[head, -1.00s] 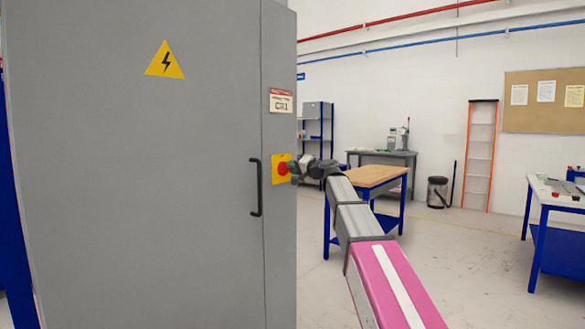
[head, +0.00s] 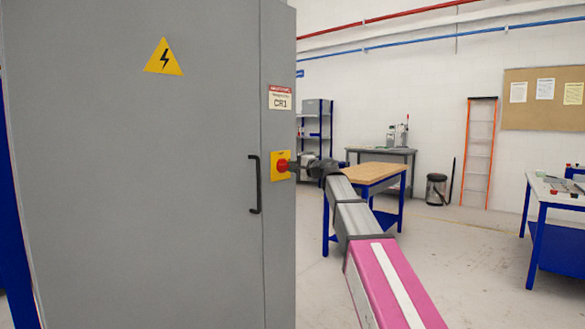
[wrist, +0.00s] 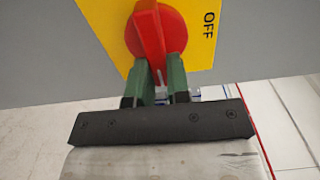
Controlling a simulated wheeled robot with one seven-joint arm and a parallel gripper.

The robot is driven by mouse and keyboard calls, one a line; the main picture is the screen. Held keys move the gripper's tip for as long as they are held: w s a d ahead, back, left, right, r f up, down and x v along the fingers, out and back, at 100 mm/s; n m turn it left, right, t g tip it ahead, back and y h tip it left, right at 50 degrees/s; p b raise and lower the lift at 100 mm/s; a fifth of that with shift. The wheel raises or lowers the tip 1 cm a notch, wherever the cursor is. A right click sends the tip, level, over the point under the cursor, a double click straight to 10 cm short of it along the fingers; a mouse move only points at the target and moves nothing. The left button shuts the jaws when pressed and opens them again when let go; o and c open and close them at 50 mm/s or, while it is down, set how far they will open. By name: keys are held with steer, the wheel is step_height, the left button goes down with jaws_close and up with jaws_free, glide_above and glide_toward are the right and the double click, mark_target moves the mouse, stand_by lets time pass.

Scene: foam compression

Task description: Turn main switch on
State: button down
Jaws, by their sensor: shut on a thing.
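The main switch is a red rotary knob (wrist: 155,32) on a yellow plate (wrist: 205,22) in the wrist view. The word OFF shows on the plate to the right of the knob. In the head view the red knob (head: 283,165) and yellow plate (head: 281,176) sit on the right edge strip of the grey cabinet. My gripper (wrist: 160,75) has green fingers on either side of the knob's raised grip and is shut on it. The head view shows my gripper (head: 293,167) at the knob, small and hard to make out.
The grey cabinet (head: 140,200) fills the left, with a black door handle (head: 255,184) left of the switch. A wooden-topped blue workbench (head: 375,171) stands behind my arm. Open floor (head: 450,265) lies to the right.

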stand_by(0.3)
steer(key=c, duration=1.1)
jaws_free()
steer(key=shift+s+d, duration=0.1)
steer(key=v, duration=1)
steer(key=shift+s+d, duration=0.2)
steer(key=shift+f, duration=0.15)
